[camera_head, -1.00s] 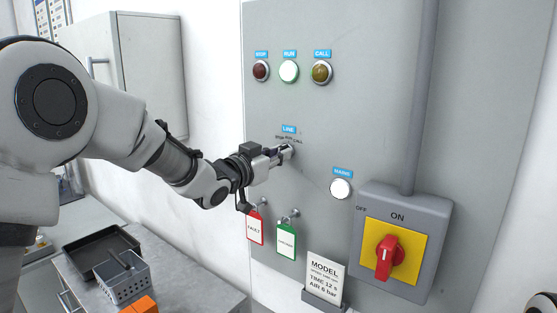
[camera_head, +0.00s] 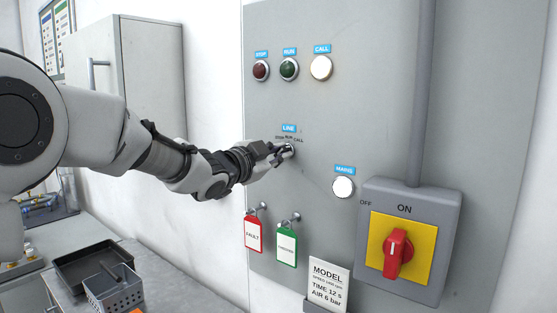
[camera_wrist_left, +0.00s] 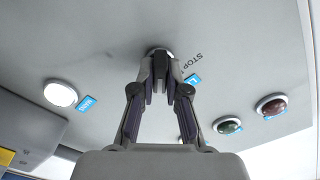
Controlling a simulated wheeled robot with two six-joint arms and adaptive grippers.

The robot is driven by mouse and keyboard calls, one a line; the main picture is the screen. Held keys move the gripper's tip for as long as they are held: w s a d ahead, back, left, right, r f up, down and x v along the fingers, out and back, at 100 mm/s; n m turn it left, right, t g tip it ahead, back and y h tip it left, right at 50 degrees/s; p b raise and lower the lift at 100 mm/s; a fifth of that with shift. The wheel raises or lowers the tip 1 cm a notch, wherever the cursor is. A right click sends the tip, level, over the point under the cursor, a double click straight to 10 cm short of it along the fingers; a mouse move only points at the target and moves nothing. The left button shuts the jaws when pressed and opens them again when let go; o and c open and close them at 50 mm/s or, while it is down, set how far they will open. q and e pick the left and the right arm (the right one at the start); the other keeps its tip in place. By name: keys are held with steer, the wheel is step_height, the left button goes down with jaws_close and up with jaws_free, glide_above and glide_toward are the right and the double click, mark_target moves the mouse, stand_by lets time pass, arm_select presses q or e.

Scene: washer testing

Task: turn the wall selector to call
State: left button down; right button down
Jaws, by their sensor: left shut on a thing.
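The wall selector (camera_head: 289,150) sits under the blue LINE label on the grey panel (camera_head: 400,100), with STOP, RUN and CALL printed around it. My left gripper (camera_head: 284,152) is shut on the selector knob, which its fingers mostly hide. In the left wrist view the closed fingertips (camera_wrist_left: 161,70) meet the knob's round base (camera_wrist_left: 158,51) on the panel. The CALL lamp (camera_head: 321,67) is lit white. The RUN lamp (camera_head: 289,68) is dark green and the STOP lamp (camera_head: 261,70) is dark red. My right gripper is not in view.
Below the selector hang a red FAULT tag (camera_head: 253,235) and a green tag (camera_head: 286,244). A lit MAINS lamp (camera_head: 343,187) and a red rotary switch (camera_head: 398,254) are at right. A dark tray (camera_head: 75,272) and grey basket (camera_head: 115,289) stand on the lower-left bench.

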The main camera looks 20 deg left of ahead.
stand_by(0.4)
arm_select(q)
steer(key=c, duration=1.2)
jaws_free()
steer(key=v, duration=0.7)
steer(key=shift+s, duration=0.15)
steer(key=shift+s, duration=0.15)
